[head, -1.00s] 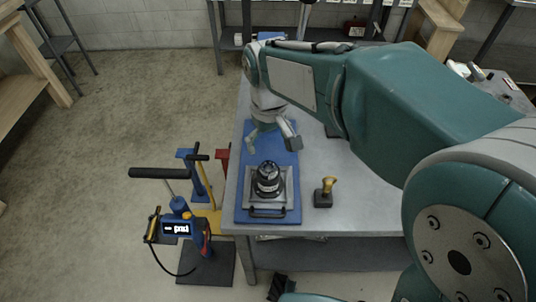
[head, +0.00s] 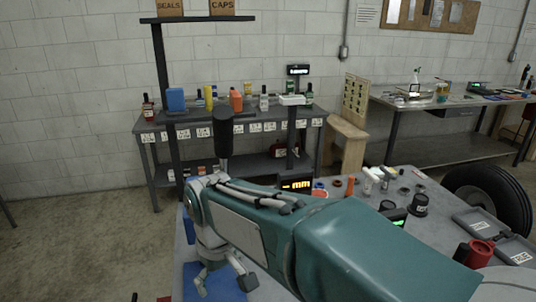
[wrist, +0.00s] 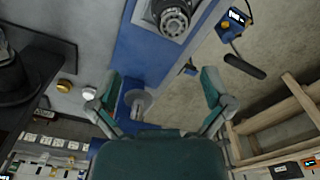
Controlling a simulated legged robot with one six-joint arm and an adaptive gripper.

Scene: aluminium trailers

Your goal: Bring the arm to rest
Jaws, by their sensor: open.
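My gripper (head: 225,279) is at the lower left of the head view, over a blue mat (head: 227,290) on the grey metal table. Its fingers are spread and nothing is between them. In the wrist view my gripper (wrist: 160,90) also shows its two fingers wide apart, above the blue mat (wrist: 135,60). A dark round part in a metal fixture (wrist: 172,18) sits at the top of the wrist view, apart from the fingers. The teal arm reaches from the lower right in the head view.
A shelf with bottles (head: 238,132) stands against the wall, with a dark upright post (head: 223,140) nearer. Small parts and knobs (head: 418,203) cover the table's right side, near a black tyre (head: 492,200). A wooden stand (head: 347,145) is behind.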

